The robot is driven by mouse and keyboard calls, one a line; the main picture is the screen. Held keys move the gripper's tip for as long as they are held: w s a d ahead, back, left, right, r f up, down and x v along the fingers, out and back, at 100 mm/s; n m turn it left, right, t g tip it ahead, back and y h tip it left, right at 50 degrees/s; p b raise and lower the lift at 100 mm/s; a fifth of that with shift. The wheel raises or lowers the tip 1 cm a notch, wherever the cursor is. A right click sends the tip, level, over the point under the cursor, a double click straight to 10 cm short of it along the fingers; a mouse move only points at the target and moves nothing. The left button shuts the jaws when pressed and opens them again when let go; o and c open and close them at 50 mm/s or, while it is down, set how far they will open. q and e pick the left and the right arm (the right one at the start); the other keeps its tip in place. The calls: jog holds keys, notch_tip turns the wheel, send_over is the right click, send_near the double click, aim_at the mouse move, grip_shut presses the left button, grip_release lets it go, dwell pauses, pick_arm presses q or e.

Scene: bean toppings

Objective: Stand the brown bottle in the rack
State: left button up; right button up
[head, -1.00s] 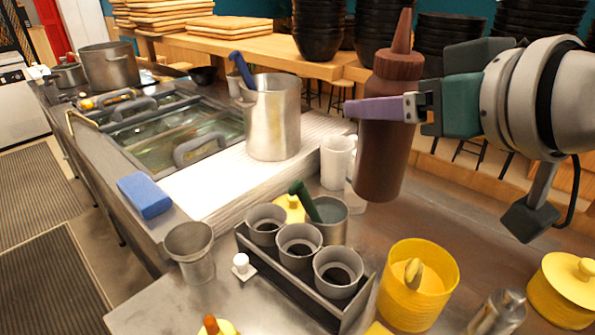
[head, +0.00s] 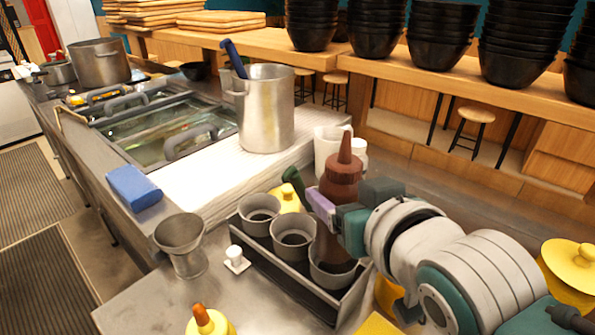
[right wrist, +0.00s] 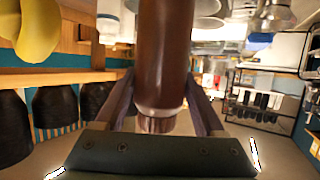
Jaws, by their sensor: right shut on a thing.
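The brown bottle (head: 338,232), with a pointed nozzle on top, stands upright in my right gripper (head: 324,206). The gripper's purple finger shows against the bottle's side. The grey rack (head: 284,282) holds a row of three round metal cups. The bottle's lower end is at the right-hand cup (head: 322,280), and I cannot tell whether it touches the bottom. In the right wrist view the bottle (right wrist: 165,60) fills the space between the two fingers (right wrist: 163,108). My left gripper is not in view.
A metal cup (head: 184,248) and a small white knob (head: 236,258) stand left of the rack. A tall pot (head: 266,115), white cups (head: 328,150) and a yellow lidded pot (head: 568,262) stand around. A blue sponge (head: 133,190) lies left.

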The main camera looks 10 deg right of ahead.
jog(key=shift+f+b, duration=0.6)
jog(key=shift+f, duration=1.45)
jog(key=o, duration=0.5)
jog(key=shift+f, duration=0.2)
jog(key=o, duration=0.5)
jog(key=shift+c, duration=0.2)
jog(key=shift+s+r, duration=0.2)
jog(key=shift+r, duration=0.1)
jog(key=s+d+r+g+p, duration=0.1)
jog(key=s+g, duration=0.4)
jog(key=s, duration=0.8)
jog(key=s+d+r+n+g+h+p, duration=0.1)
jog(key=s+d+g, duration=0.3)
jog(key=s, duration=0.8)
jog(key=shift+s+d+r+g, duration=0.2)
jog(key=shift+s+g, duration=0.15)
jog(key=shift+g, duration=0.15)
